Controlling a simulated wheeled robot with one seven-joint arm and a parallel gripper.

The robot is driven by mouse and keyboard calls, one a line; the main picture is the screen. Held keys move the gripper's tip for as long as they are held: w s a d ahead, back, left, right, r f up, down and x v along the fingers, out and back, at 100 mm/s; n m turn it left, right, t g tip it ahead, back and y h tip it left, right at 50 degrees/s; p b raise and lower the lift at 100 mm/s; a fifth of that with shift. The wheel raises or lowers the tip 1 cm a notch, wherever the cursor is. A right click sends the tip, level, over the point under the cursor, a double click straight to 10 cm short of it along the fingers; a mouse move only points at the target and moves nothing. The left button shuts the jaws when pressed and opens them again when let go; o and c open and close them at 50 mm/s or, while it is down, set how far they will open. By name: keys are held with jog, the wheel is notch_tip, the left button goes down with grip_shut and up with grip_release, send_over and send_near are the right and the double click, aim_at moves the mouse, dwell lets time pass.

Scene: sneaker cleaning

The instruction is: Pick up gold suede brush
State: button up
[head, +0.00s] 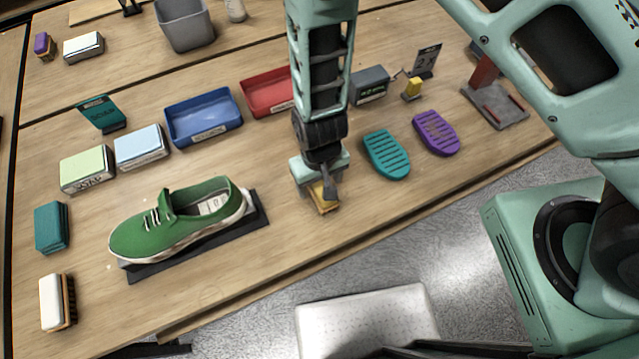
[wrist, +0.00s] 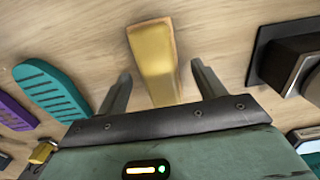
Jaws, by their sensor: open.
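The gold suede brush (head: 325,203) lies on the wooden table, right of the green sneaker, partly hidden under my gripper in the head view. In the wrist view the gold brush (wrist: 153,58) shows a gold top with a brownish rim, lying between my two fingers. My gripper (wrist: 160,85) is open, with a dark finger on each side of the brush and visible gaps to both. In the head view my gripper (head: 325,190) points down right over the brush. Whether the fingertips reach down to the table is hard to tell.
The green sneaker (head: 190,215) stands on a black base to the left. A teal insole-shaped piece (head: 387,154) and a purple one (head: 436,133) lie to the right. Blue (head: 203,117) and red (head: 266,92) trays stand behind. The table's front edge is close, with bare wood before it.

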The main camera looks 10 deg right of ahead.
aim_at(320, 184)
jog(key=shift+f, duration=0.45)
jog(key=c, duration=1.2)
jog(key=shift+r, duration=0.15)
notch_tip(320, 184, up, 10)
jog(key=shift+f+b, duration=0.1)
jog(key=shift+b, duration=0.9)
jog(key=shift+o, duration=1.3)
